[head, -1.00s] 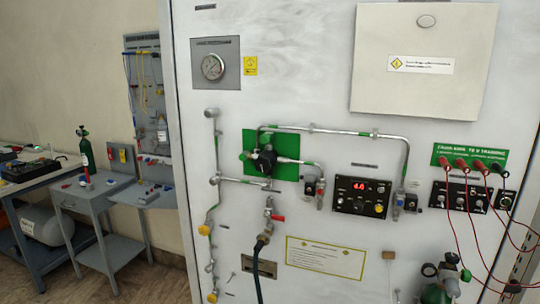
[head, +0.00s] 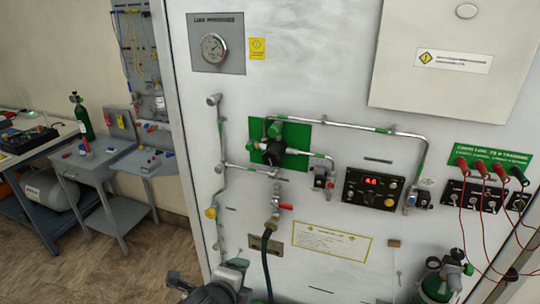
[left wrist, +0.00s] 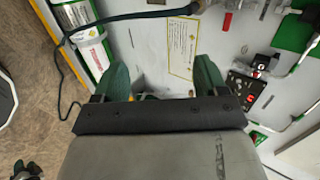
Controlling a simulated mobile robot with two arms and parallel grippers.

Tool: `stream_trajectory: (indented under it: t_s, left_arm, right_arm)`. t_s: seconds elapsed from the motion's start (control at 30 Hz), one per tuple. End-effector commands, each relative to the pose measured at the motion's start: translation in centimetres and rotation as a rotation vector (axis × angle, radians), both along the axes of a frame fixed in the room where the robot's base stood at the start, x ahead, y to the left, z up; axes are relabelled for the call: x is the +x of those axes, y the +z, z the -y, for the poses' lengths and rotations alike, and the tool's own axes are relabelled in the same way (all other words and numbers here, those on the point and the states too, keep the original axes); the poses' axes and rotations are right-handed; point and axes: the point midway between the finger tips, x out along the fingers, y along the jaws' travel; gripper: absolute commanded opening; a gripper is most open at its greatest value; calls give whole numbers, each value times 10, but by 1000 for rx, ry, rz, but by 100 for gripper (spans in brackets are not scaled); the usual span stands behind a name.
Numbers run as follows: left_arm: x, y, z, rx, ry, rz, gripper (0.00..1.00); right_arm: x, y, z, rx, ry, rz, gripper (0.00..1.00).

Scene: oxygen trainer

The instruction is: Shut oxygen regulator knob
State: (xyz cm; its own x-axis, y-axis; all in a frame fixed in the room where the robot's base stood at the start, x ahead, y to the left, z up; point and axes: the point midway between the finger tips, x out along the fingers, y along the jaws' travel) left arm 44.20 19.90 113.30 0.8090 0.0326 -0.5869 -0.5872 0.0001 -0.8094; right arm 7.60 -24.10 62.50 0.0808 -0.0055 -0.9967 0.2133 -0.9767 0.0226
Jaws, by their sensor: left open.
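The oxygen regulator (head: 273,154) is a dark body with a green knob (head: 276,131) on a green plate (head: 298,137), mounted on the white panel and joined to metal pipes. Part of a green plate (left wrist: 293,30) also shows at the upper right of the left wrist view; the knob cannot be made out there. My left arm shows at the bottom of the head view, below and left of the regulator. My left gripper (left wrist: 162,80) is open, its two green fingers apart with nothing held between them. It is apart from the knob.
A hose (head: 266,262) hangs from a red-handled valve (head: 285,207) below the regulator. A control box (head: 372,190) with a red display is to the right. A green cylinder (head: 437,288) stands at the lower right. Side tables (head: 85,165) stand at the left.

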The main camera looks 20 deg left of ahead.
Motion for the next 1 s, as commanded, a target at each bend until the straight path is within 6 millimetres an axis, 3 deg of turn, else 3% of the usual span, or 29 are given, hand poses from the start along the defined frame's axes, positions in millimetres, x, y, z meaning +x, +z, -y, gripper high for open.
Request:
stream_trajectory:
  t_s: [0.1,0.2,0.3,0.43,0.57,0.73,1.0]
  left_arm:
    - [52,49,0,404,-236,191,73]
    - [85,88,-1,763,-383,320,73]
    - [108,123,-2,1076,-472,408,73]
    - [125,153,-4,1361,-527,466,73]
    - [133,167,-6,1497,-545,486,73]
    - [149,171,-5,1520,-548,488,73]
    - [197,172,-3,1516,-546,486,73]
  right_arm:
    - [6,0,-1,2,0,10,43]
    - [7,0,-3,4,-1,12,43]
    - [7,0,-5,7,-1,13,43]
    - [7,0,-8,11,-2,13,43]
    - [7,1,-11,14,-2,12,43]
    - [7,8,-11,15,-2,12,43]
    - [6,26,-8,11,0,10,43]
